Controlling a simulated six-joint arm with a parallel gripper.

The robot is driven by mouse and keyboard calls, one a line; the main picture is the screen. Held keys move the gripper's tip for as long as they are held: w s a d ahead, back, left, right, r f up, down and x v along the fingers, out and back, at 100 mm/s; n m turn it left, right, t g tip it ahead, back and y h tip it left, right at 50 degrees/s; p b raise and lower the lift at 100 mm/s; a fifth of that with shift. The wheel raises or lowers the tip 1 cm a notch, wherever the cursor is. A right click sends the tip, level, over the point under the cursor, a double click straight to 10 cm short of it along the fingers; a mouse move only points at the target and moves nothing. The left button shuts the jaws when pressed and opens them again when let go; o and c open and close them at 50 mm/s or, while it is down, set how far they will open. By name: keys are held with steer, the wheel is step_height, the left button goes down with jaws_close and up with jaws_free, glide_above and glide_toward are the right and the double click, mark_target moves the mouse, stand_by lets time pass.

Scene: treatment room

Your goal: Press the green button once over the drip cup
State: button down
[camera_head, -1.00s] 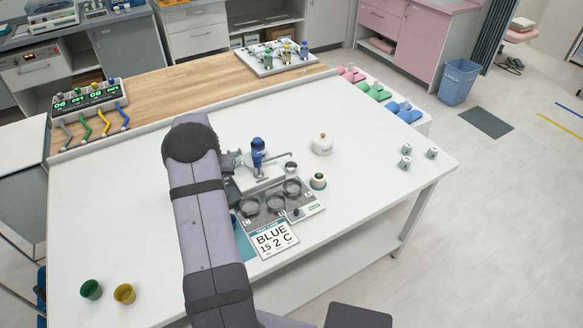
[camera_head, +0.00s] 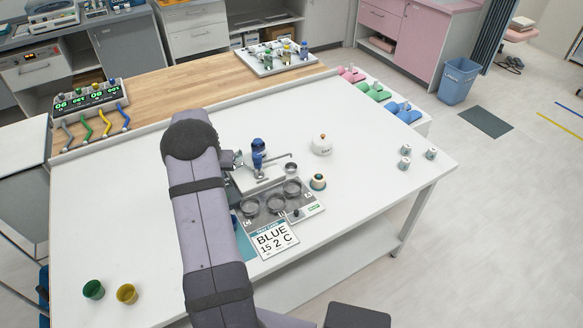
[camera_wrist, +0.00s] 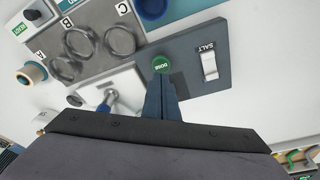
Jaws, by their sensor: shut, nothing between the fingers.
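The green button (camera_wrist: 162,65), marked DOSE, sits on a dark grey panel (camera_wrist: 190,62) in the wrist view. My gripper (camera_wrist: 162,80) is shut and empty, its fingertips at the button's lower edge; I cannot tell whether they touch it. In the head view my arm hides the button and the fingers. A blue-topped dispenser (camera_head: 258,149) has a thin metal spout (camera_head: 280,156) reaching right. A small metal cup (camera_head: 291,168), which looks like the drip cup, stands near the spout's end. Its contents are not readable.
Beside the button is a white switch (camera_wrist: 209,65) marked SALT. A grey plate with round holders (camera_head: 270,203) and a card reading BLUE 15 2 C (camera_head: 274,240) lie in front of the dispenser. A white lidded pot (camera_head: 321,144) stands behind. The table's right side is largely clear.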

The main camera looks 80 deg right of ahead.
step_height(320, 180, up, 4)
steer(key=shift+f+p, duration=0.1)
steer(key=shift+p, duration=0.85)
steer(key=s+a+f+n+y, duration=0.1)
steer(key=s+a+f, duration=0.1)
steer(key=a, duration=0.2)
steer(key=s+a+f+n+g+y, duration=0.1)
steer(key=s+a+f, duration=0.1)
steer(key=a, duration=0.1)
steer(key=s+a+f+n+y, duration=0.1)
steer(key=s+a+f, duration=0.1)
steer(key=a, duration=0.2)
steer(key=shift+s+a+f+g, duration=0.25)
steer(key=shift+s+a+g, duration=0.05)
steer(key=shift+a, duration=0.05)
steer(key=s+a+r+n+g, duration=0.1)
steer(key=s+a+r+n, duration=0.15)
steer(key=a, duration=0.65)
steer(key=s+a+r+n, duration=0.1)
steer(key=a+r+n, duration=0.15)
steer(key=a, duration=0.65)
steer(key=s+a+r+n+g, duration=0.15)
steer(key=a+r, duration=0.25)
steer(key=a, duration=0.6)
steer(key=w+a+r+n+t+b, duration=0.1)
steer(key=w+a+r+n+t, duration=0.2)
steer(key=a, duration=0.5)
steer(key=shift+w+a+r+n+h, duration=0.3)
steer(key=shift+w+r+n+h, duration=0.1)
steer(key=shift+w+r+n, duration=0.7)
